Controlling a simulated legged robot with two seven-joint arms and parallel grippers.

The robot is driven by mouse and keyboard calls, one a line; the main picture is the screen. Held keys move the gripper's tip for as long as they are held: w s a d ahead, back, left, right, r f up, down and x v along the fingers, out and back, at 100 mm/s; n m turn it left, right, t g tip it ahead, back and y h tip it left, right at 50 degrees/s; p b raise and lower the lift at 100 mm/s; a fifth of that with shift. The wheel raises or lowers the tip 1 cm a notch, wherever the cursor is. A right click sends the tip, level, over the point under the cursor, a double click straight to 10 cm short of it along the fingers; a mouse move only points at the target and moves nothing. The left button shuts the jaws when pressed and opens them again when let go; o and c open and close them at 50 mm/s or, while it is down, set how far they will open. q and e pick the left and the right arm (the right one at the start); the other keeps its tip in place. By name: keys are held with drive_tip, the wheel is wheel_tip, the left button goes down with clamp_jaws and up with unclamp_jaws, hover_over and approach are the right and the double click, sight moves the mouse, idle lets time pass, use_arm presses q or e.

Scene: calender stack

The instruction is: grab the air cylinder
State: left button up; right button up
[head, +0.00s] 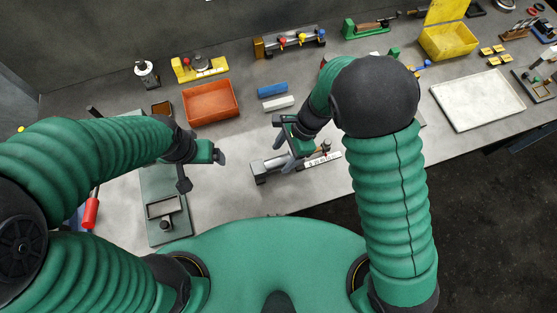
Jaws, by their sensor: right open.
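A silver-grey metal part that looks like the air cylinder (263,168) lies on the grey bench in front of me, with a block at its left end and a pale marked strip at its right. My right gripper (281,143) is open just above and behind it, with one finger close over its body. The gripper hides part of it, and I cannot tell whether they touch. My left gripper (203,172) is to the left of the part, with its fingers apart and nothing between them.
A green fixture (167,222) stands under my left arm. A white tray (478,98) and a yellow bin (447,42) are at the right. Bare bench lies between my grippers.

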sight(280, 159)
drive_tip(key=x, duration=0.3)
drive_tip(key=shift+s, duration=0.2)
drive_tip(key=shift+f, duration=0.2)
drive_tip(key=shift+w, duration=0.1)
drive_tip(key=shift+a, duration=0.1)
clamp_jaws()
idle(0.8)
